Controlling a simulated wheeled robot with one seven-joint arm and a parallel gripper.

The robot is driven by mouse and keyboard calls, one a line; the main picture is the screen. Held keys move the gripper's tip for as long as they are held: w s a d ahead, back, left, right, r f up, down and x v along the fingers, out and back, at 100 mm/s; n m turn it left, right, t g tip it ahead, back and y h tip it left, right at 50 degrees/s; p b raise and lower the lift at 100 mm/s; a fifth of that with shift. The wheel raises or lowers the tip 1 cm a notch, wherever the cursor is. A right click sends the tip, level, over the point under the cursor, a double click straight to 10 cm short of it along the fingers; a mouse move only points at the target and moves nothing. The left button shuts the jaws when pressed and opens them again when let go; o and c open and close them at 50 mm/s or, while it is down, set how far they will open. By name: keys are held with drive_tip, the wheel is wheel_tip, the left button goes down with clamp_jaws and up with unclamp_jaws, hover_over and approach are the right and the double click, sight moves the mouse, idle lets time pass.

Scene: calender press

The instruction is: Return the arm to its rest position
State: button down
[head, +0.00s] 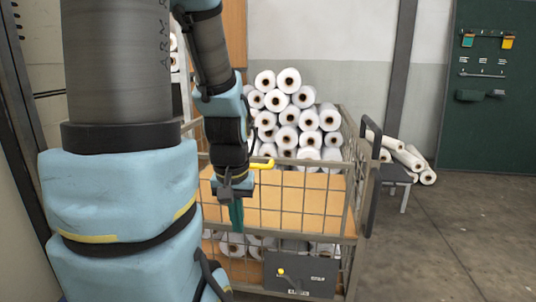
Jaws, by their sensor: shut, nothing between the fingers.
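My arm fills the left of the head view, with grey sleeves and light-blue joint covers. My gripper (236,212) hangs pointing down at the arm's far end, in front of the wire cage cart. Its fingers look close together and hold nothing that I can see. A yellow handle-like part (262,163) shows just right of the wrist; I cannot tell what it belongs to.
The wire cage cart (345,205) holds a big stack of white rolls (290,115). More rolls (412,160) lie by a small grey stool (398,176). A dark green tool board (495,125) stands at right. The concrete floor (440,240) at right is clear.

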wheel_tip(320, 180, up, 29)
drive_tip(key=p, duration=2.7)
